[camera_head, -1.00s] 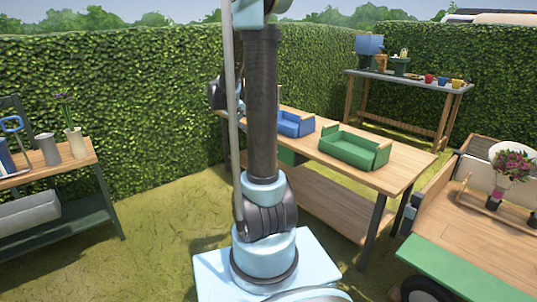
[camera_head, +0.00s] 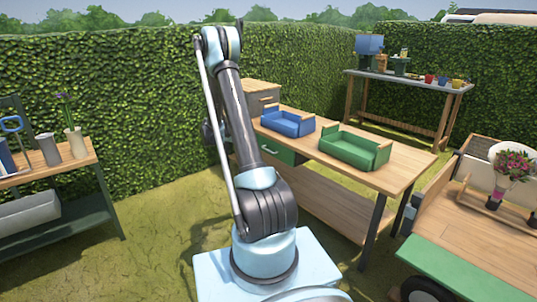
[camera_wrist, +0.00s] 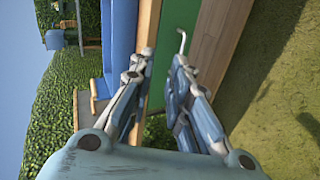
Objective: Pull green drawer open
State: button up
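The green drawer (camera_head: 286,154) sits under the wooden table top, at its left end, and looks shut. Its pale metal handle (camera_head: 269,151) shows on the front. In the wrist view, which is turned sideways, the green drawer front (camera_wrist: 178,16) and the bent handle (camera_wrist: 182,40) lie just beyond the fingertips. My gripper (camera_wrist: 164,57) is open and empty, with a gap between its fingers. The handle is near the right fingertip, not between the fingers; I cannot tell the exact distance. In the head view my gripper is mostly hidden behind my arm.
A blue tray (camera_head: 288,123) and a green tray (camera_head: 355,150) stand on the wooden table (camera_head: 400,168). A wooden cabinet (camera_head: 258,97) stands behind the table's left end. A cart (camera_head: 455,235) is at right, a shelf (camera_head: 75,175) at left. Grass before the drawer is clear.

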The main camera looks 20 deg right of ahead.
jog(key=w+f+t+h, duration=0.1)
jog(key=w+f+h, duration=0.3)
jog(key=f, duration=0.9)
jog(key=shift+n+y, duration=0.4)
jog(key=shift+y, duration=0.3)
jog(key=x, duration=1.8)
jog(key=shift+w+r, duration=0.15)
jog(key=shift+w, duration=0.25)
